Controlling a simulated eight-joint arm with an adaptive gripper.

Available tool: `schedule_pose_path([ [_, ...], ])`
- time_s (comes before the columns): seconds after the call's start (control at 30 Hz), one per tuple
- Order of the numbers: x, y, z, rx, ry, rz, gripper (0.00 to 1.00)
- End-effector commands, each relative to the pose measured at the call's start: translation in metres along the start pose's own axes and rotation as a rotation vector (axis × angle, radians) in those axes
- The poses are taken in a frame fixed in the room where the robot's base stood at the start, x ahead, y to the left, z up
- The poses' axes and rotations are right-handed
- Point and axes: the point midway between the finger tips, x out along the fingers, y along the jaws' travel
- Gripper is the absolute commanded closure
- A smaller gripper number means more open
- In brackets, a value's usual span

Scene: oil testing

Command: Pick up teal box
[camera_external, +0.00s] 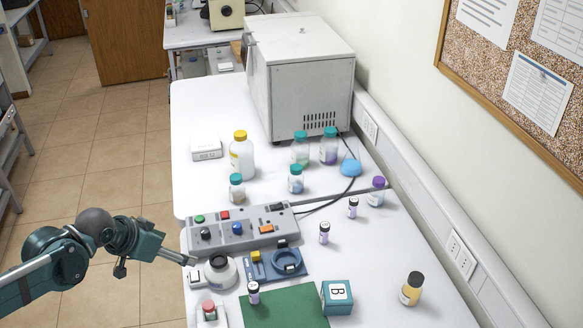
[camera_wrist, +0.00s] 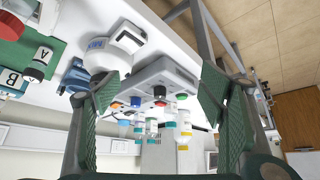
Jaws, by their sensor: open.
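The teal box (camera_external: 337,297), a small cube with a white label reading "B", stands on the white table just right of the green mat. In the wrist view the box (camera_wrist: 12,82) shows at the left edge, partly cut off. My gripper (camera_external: 188,260) is over the left edge of the table, well to the left of the box, near the control panel and the round white device. In the wrist view my gripper (camera_wrist: 158,93) is open with nothing between its fingers.
Bottles and a large grey oven (camera_external: 300,80) are farther back.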

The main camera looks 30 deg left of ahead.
Motion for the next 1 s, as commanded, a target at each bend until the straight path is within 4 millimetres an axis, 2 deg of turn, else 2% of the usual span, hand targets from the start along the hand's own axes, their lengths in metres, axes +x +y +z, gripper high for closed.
schedule_pose_path([
  [0.37, 0.0, 0.0, 0.0, 0.001, 0.0, 0.0, 0.38],
  [0.57, -0.001, 0.006, -0.008, 0.017, -0.005, 0.01, 0.38],
  [0.77, -0.002, 0.023, -0.027, 0.064, -0.019, 0.037, 0.38],
  [1.0, 0.0, 0.056, -0.056, 0.147, -0.045, 0.087, 0.38],
])
